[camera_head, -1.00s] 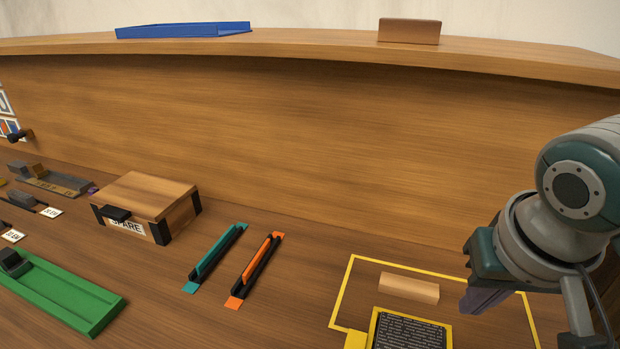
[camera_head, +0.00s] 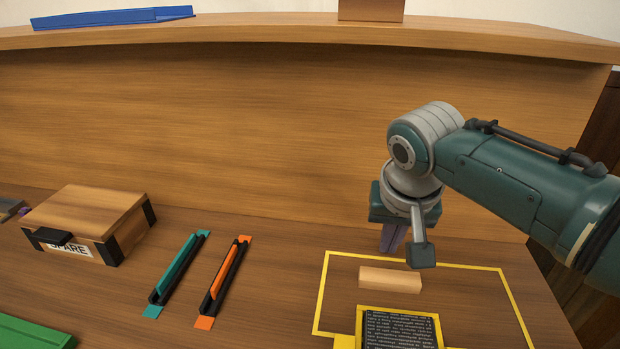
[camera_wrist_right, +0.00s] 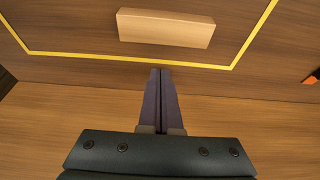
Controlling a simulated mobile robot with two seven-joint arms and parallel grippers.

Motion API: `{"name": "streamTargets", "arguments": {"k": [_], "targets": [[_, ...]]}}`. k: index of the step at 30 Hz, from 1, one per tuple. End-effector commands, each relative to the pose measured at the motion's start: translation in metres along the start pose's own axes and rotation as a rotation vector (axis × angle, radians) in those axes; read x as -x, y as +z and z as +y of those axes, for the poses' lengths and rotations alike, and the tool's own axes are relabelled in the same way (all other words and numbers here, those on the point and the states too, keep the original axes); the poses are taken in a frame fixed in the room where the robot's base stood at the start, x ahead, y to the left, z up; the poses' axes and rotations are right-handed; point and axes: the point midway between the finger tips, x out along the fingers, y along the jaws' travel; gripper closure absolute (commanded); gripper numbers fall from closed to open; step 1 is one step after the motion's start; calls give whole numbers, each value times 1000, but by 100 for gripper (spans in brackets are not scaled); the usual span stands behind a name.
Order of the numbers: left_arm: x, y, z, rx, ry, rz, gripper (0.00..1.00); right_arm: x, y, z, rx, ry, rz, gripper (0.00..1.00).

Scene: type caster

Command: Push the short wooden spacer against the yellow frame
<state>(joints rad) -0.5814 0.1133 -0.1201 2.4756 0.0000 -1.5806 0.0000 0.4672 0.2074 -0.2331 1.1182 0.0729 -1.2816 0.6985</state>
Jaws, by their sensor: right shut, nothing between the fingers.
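The short wooden spacer (camera_head: 390,280) is a pale block lying flat inside a thin yellow outline (camera_head: 318,291) on the bench. In front of it is the yellow frame (camera_head: 357,330) around a dark block of type, with a narrow strip of bench between them. My right gripper (camera_head: 391,250) is shut and empty, just behind the spacer and apart from it. In the right wrist view, the shut fingertips (camera_wrist_right: 160,70) point at the spacer's long side (camera_wrist_right: 165,28), near the outline's far line (camera_wrist_right: 130,58). My left gripper is not in view.
A wooden SPARE box (camera_head: 86,222), a teal strip holder (camera_head: 176,271) and an orange one (camera_head: 224,279) stand to the left. A green tray (camera_head: 30,335) is at the lower left. A raised wooden back panel (camera_head: 250,120) stands behind the bench.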

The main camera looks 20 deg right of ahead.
Motion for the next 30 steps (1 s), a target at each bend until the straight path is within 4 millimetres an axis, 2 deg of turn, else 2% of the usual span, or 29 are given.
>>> {"name": "streamTargets", "arguments": {"k": [1, 8, 20, 23, 27, 30], "targets": [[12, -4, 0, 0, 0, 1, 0, 9, 6, 0, 4, 0, -2, 100], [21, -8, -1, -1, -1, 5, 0, 14, 26, 0, 1, 0, -1, 100], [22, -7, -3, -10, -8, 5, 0, 14, 30, 0, 1, 0, -1, 100], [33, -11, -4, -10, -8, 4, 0, 20, 36, 0, 3, 2, -3, 100], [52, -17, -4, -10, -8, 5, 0, 29, 55, 0, 3, 1, -6, 100], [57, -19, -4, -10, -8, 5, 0, 30, 64, 0, 2, 1, -3, 100]]}}
